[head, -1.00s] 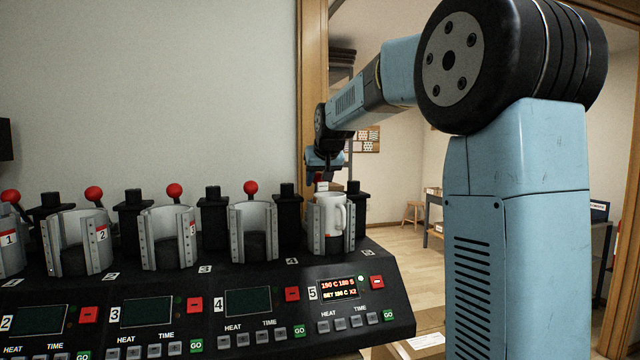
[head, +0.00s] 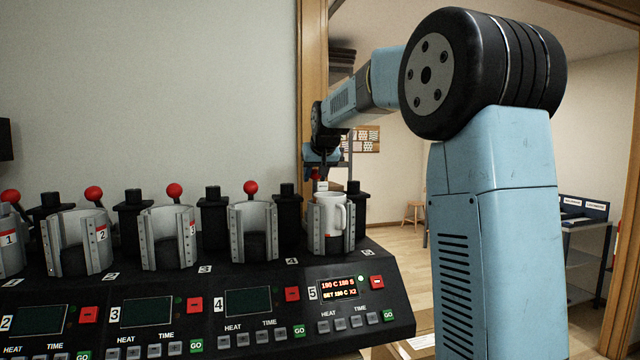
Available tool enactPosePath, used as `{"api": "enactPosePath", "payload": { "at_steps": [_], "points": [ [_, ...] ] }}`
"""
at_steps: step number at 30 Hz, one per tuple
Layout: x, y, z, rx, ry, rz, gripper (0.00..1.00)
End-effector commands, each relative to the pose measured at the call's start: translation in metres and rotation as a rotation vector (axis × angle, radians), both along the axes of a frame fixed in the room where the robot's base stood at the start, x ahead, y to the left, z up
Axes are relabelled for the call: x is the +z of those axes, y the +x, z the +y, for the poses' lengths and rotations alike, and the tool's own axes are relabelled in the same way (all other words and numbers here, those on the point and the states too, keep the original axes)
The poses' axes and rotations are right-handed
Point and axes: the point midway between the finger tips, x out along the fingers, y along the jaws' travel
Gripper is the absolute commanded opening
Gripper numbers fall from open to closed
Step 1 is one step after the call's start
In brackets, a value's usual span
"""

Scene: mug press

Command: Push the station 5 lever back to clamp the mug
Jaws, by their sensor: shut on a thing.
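The white mug (head: 327,214) stands upright in the station 5 clamp (head: 347,236), at the right end of the press, with its handle toward the right front. The station 5 lever's red knob (head: 316,176) shows just behind and above the mug; the rest of the lever is mostly hidden. My gripper (head: 318,171) points down behind the mug and is shut on this knob. The fingers are small and partly hidden. I cannot tell whether the clamp walls touch the mug.
The station 5 display (head: 339,288) is lit, while the other displays are dark. The station 4 lever (head: 251,188) stands upright to the left. Black posts (head: 287,215) stand behind the clamps. A door frame (head: 313,80) rises behind my forearm.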

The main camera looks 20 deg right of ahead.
Motion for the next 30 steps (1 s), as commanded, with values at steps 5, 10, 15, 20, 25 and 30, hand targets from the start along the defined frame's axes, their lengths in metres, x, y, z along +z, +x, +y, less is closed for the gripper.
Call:
{"api": "enactPosePath", "payload": {
  "at_steps": [5, 10, 15, 20, 25, 30],
  "points": [
    [0.001, 0.0, 0.0, 0.0, 0.0, -0.002, 0.26],
    [0.001, 0.002, 0.0, 0.0, 0.0, -0.002, 0.26],
    [0.001, 0.01, 0.0, 0.0, 0.0, -0.002, 0.26],
    [0.0, 0.017, 0.0, 0.0, 0.0, -0.001, 0.26],
    [0.0, 0.026, 0.0, 0.001, -0.001, 0.0, 0.26],
    [0.001, 0.032, 0.0, 0.001, -0.001, -0.001, 0.26]
  ]
}}
